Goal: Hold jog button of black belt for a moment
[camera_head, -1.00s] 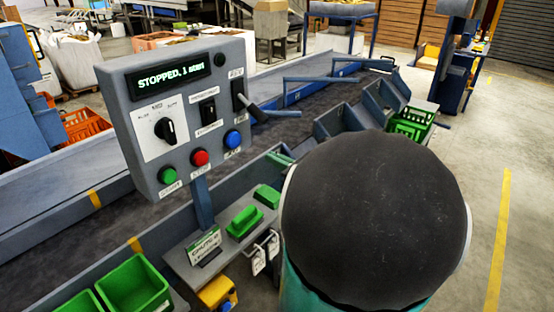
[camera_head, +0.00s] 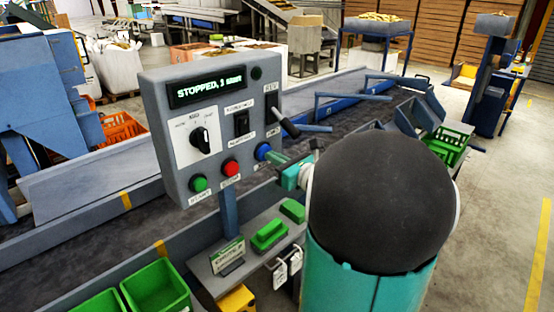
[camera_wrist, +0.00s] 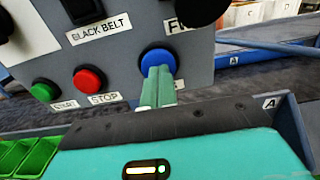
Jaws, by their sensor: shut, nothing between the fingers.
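The grey control box (camera_head: 217,150) carries a blue button (camera_head: 262,151) at its lower right, which also shows in the wrist view (camera_wrist: 155,60). The label under the blue button is mostly hidden by my fingers. My gripper (camera_head: 274,158) is shut and empty, its green fingertips at the blue button. In the wrist view the fingertips (camera_wrist: 158,70) overlap the button's lower part. I cannot tell whether they touch or press it. The display (camera_head: 207,88) reads "STOPPED, 1" and a blurred word. The black belt (camera_head: 100,230) runs behind the box.
A red button (camera_head: 230,167) and a green button (camera_head: 199,183) sit left of the blue one. A lever (camera_head: 285,122) juts out above it. A "BLACK BELT" label (camera_wrist: 100,32) is above the buttons. Green crates (camera_head: 155,287) stand below.

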